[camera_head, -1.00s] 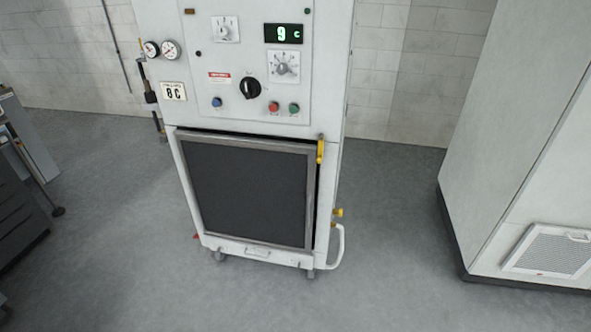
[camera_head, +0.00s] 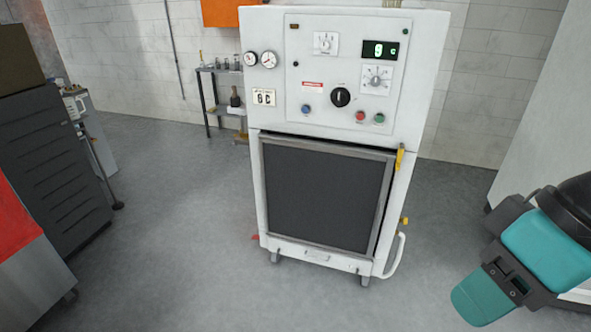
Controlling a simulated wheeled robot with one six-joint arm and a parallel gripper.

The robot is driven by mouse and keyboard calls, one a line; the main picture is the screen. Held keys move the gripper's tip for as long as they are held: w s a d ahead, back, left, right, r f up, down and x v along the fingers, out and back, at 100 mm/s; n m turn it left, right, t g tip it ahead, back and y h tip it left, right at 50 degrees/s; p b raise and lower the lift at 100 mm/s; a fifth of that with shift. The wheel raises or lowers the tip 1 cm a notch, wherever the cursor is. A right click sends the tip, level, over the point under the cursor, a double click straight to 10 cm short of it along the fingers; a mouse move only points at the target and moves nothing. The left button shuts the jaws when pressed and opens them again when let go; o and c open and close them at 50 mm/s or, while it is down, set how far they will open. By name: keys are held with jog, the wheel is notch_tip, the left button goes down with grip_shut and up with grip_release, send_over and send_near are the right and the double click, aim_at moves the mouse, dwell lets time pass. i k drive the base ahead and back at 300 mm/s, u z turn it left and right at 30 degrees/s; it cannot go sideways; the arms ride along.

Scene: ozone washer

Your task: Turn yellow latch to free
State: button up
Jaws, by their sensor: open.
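The yellow latch (camera_head: 400,158) sits at the upper right corner of the washer's dark front door. It stands close to upright, tilted slightly. The door (camera_head: 325,195) has a grey metal frame and looks closed. Part of my arm, teal and black, shows at the lower right, well to the right of the latch and apart from it. My gripper's fingers do not show in this view.
The white washer cabinet (camera_head: 430,75) has gauges, a control panel and a white side pipe (camera_head: 396,258). A dark drawer cabinet (camera_head: 55,150) stands left, a shelf rack (camera_head: 205,100) behind. Grey floor in front and to the left is free.

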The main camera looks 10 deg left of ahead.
aim_at(401, 147)
jog(key=u, duration=0.65)
jog(key=i, duration=1)
jog(key=u, duration=0.05)
